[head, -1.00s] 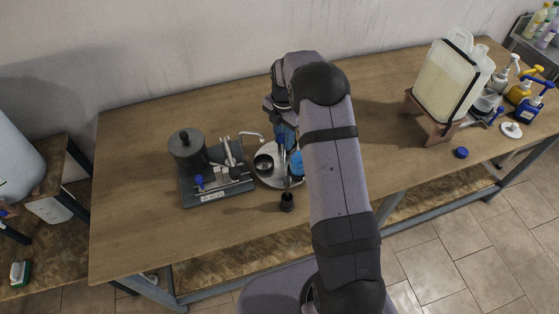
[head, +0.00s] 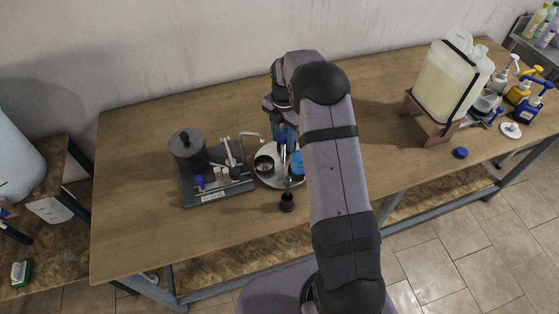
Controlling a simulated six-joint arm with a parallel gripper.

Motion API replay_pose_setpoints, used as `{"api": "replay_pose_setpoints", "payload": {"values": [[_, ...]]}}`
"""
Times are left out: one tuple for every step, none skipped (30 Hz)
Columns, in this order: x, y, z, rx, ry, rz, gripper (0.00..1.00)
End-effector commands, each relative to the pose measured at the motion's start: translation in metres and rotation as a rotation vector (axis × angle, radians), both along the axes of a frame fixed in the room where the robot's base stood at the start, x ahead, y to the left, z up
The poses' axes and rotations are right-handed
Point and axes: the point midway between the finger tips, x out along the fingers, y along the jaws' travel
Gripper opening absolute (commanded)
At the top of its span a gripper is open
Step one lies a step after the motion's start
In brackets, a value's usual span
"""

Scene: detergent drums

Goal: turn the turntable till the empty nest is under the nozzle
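The turntable (head: 272,181) is a pale round disc on the bench, right of the filling machine (head: 215,178). A dark round open nest or cup (head: 264,163) shows on its left side. A bright blue part (head: 297,163) shows on its right, partly behind my arm. A small dark-blue-topped thing (head: 282,139) stands at the back. The curved metal nozzle (head: 252,135) reaches from the machine toward the disc's back left. A black knob (head: 287,202) is at the disc's front. My gripper (head: 287,130) is above the back of the disc; my arm hides most of it and its fingertips are unclear.
A translucent jug (head: 452,84) stands on a wooden stand (head: 425,118) at the right, with several pump bottles (head: 520,88) beyond. A loose blue cap (head: 460,153) lies near the front edge. The bench left of the machine is clear.

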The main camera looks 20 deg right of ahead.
Motion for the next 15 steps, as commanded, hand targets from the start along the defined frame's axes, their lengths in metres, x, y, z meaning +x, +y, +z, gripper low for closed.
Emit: {"api": "replay_pose_setpoints", "payload": {"values": [[0.000,0.000,0.007,0.000,-0.001,0.000,0.39],[0.000,0.000,0.009,0.000,-0.001,0.000,0.39],[0.000,0.000,0.013,0.000,-0.001,0.000,0.39],[0.001,0.000,0.016,0.000,-0.001,0.000,0.39],[0.001,0.000,0.019,0.000,-0.001,0.000,0.39],[0.001,0.000,0.022,0.000,-0.001,0.000,0.39],[0.001,0.000,0.025,0.000,-0.001,0.000,0.39],[0.001,0.000,0.028,0.000,-0.001,0.000,0.39],[0.001,0.000,0.031,0.000,-0.002,0.000,0.39],[0.001,0.000,0.034,0.000,-0.002,0.000,0.39],[0.001,0.000,0.037,0.000,-0.002,0.000,0.39],[0.001,0.000,0.041,0.000,-0.001,0.000,0.39],[0.001,0.000,0.043,0.000,-0.001,0.000,0.39],[0.000,0.000,0.046,0.000,-0.001,0.000,0.39],[0.000,0.000,0.050,0.000,-0.001,0.000,0.39]]}}
